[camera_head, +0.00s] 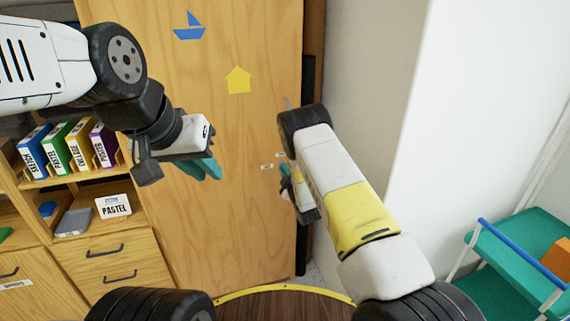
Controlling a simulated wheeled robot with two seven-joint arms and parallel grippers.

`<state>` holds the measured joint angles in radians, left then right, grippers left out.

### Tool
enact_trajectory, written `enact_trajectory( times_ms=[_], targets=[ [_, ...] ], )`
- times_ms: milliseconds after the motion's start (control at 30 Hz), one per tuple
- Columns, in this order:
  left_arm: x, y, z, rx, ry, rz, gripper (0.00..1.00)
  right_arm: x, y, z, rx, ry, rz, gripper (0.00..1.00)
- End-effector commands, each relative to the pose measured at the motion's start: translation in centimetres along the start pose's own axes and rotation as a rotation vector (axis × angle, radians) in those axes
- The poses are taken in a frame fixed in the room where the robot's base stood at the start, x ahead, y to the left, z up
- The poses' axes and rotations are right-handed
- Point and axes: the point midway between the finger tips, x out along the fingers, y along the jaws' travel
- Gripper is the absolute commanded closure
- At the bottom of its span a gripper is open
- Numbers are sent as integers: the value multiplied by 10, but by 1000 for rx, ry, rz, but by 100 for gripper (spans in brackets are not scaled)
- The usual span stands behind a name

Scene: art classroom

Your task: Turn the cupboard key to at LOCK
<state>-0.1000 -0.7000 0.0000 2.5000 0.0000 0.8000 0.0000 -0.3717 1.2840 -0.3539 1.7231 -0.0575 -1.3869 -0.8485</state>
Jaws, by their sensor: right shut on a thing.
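The tall wooden cupboard door (235,130) stands in front of me. It carries a blue boat sticker and a yellow house sticker. Two small white labels sit near its right edge, a left one (267,167) and an upper right one (281,155); their writing is too small to read. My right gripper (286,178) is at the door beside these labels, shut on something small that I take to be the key. The key and its angle are hidden by the gripper. My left gripper (207,170) hangs before the door's left part, its teal fingertips close together; its opening is unclear.
A white wall pillar (475,90) is right of the cupboard. A teal cart (520,250) stands at lower right. Open room lies between my arms before the door.

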Motion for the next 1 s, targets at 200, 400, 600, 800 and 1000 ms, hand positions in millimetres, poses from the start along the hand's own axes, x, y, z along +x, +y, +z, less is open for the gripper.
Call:
enact_trajectory(
  times_ms=[200,400,600,800,1000],
  targets=[
    [0,0,0,0,0,0,80,0,-2,-1,-200,3,-2,100],
    [0,0,0,0,0,0,80,0,-3,-1,-352,3,-2,100],
    [0,0,0,0,0,0,80,0,-3,0,-461,1,-1,100],
    [0,0,0,0,0,0,80,0,-4,0,-520,1,-2,100],
    [0,0,0,0,0,0,80,0,-4,0,-542,1,-2,100]
  ],
)
